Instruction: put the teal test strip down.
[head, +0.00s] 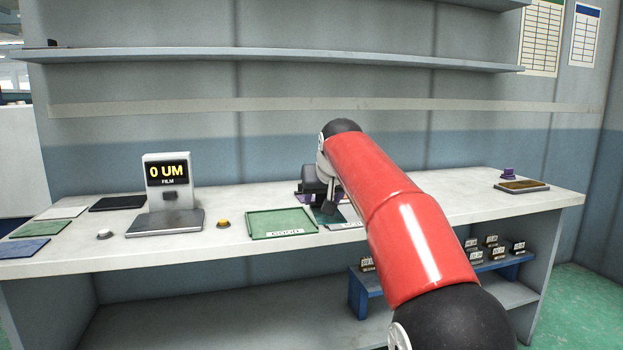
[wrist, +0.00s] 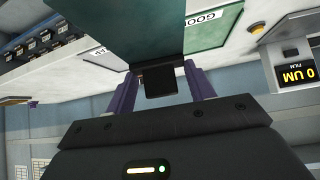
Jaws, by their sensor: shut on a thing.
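My gripper (head: 322,200) is over the workbench, by the right side of the green tray labelled GOOD (head: 256,224). In the wrist view its purple fingers (wrist: 158,82) are shut on the teal test strip (wrist: 130,22), a flat dark teal sheet that reaches away from the fingertips. In the head view a dark teal piece of the strip (head: 328,218) shows below the gripper, between the GOOD tray and a second labelled tray (head: 346,225). My red arm hides much of that second tray. I cannot tell whether the strip touches anything below.
A film gauge (head: 168,172) reading 0 UM stands left of the GOOD tray, with a yellow button (head: 223,223) between. Several flat sheets lie at the far left. A brown-topped tray (head: 521,186) and purple knob (head: 508,173) are at the right. A blue rack (head: 358,292) sits below.

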